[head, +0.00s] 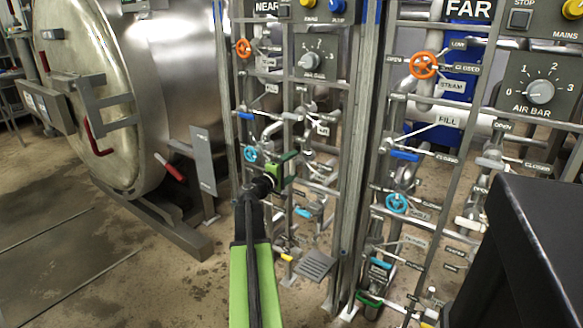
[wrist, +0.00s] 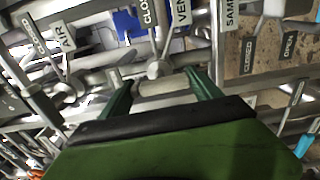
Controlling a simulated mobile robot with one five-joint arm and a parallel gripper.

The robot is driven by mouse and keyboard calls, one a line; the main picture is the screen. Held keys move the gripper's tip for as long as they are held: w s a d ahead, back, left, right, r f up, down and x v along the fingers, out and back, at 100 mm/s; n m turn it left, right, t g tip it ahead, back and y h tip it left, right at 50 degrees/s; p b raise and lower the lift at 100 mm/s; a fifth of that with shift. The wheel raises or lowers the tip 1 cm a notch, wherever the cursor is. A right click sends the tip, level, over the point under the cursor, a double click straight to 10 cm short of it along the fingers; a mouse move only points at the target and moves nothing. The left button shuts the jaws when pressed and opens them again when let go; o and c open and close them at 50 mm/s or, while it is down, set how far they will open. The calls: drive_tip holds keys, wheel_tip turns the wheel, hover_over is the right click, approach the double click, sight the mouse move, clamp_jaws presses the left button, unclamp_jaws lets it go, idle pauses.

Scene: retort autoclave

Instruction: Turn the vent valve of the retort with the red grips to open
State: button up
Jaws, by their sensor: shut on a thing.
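The retort (head: 95,85) at the left of the head view is a big steel vessel with a round door and red grips (head: 94,138). My green gripper (head: 284,170) is at the pipework of the panel marked NEAR, beside it. In the wrist view my gripper (wrist: 160,92) has its two fingers on either side of a pale grey valve handle (wrist: 165,87) and is shut on it. A label (wrist: 181,12) reading "VEN", cut off by the frame, and a "CLOS" label (wrist: 147,14) are just above this handle. In the head view my gripper hides the handle.
The panel marked FAR (head: 468,10) stands to the right, behind a steel upright (head: 357,150). Handles labelled AIR (wrist: 66,38) and SAMP (wrist: 231,18) flank the held one. A black box (head: 520,250) fills the lower right. Floor at the left is open.

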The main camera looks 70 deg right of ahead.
drive_tip(key=o, duration=1.4)
drive_tip(key=shift+a, duration=0.1)
drive_tip(key=v, duration=1.7)
drive_tip(key=shift+w+a, duration=0.1)
drive_tip(key=shift+a, duration=0.05)
